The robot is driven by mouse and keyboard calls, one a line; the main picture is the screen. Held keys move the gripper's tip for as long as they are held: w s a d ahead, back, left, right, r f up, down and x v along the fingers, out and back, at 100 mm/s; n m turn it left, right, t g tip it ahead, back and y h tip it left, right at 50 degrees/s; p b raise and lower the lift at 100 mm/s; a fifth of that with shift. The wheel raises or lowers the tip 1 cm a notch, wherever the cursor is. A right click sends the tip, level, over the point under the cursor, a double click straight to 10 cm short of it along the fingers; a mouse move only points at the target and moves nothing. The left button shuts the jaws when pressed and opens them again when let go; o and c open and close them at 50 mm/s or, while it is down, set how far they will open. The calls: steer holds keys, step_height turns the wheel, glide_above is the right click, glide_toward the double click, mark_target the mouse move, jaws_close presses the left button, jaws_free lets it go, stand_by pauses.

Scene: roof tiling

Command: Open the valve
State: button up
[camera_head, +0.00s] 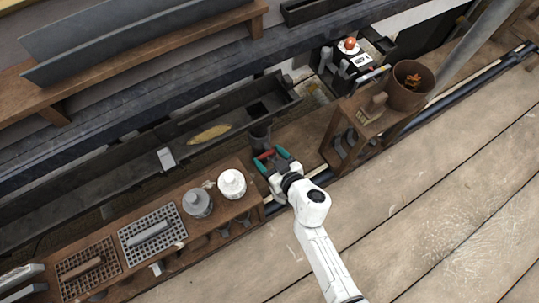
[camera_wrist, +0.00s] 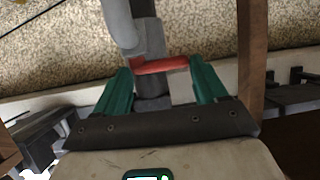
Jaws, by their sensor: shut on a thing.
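The valve has a red handle (camera_wrist: 160,65), set across a grey pipe (camera_wrist: 146,12) in the wrist view. My gripper (camera_wrist: 163,70) has its two green fingers at the two ends of the red handle and is shut on it. In the head view, my gripper (camera_head: 270,157) reaches the foot of the dark downpipe (camera_head: 261,133) below the gutter. Only a little red shows between the fingers there. The handle lies nearly level across the picture in the wrist view.
A wooden shelf (camera_head: 165,262) with a white pot (camera_head: 232,183), a grey pot (camera_head: 197,203) and metal grids stands to the left. A wooden stand (camera_head: 345,125) with a brown bucket (camera_head: 409,88) stands close on the right. A dark gutter (camera_head: 120,167) runs behind. Open plank floor lies in front.

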steer(key=n+p, duration=0.1)
steer(key=p, duration=0.1)
steer(key=r+n+g+y+p, duration=0.1)
steer(key=shift+d+g+y+p, duration=0.3)
steer(key=shift+d+p, duration=0.05)
steer(key=shift+p, duration=0.05)
steer(key=shift+w+d+f+n+g+y+p, duration=0.1)
steer(key=shift+d+f+n+g+y+p, duration=0.15)
steer(key=shift+n+g+y+p, duration=0.25)
steer(key=shift+w+d+f+n+g+y+p, duration=0.1)
steer(key=shift+d+n+g+y+p, duration=0.15)
steer(key=shift+n+g, duration=0.4)
steer(key=n+g, duration=0.1)
steer(key=n+g+y+b, duration=0.1)
steer(key=n+g, duration=0.1)
steer(key=shift+d+f+g+y+b, duration=0.25)
steer(key=shift+d+f+y+b, duration=0.05)
steer(key=shift+y, duration=0.05)
steer(key=shift+d+n+g+b, duration=0.2)
steer(key=shift+n+g+b, duration=0.75)
steer(key=shift+n+g, duration=0.3)
steer(key=shift+r, duration=0.1)
steer(key=o, duration=0.8)
steer(key=shift+c, duration=0.2)
steer(key=shift+o, duration=1.3)
steer(key=shift+w, duration=0.1)
steer(key=shift+r, duration=0.15)
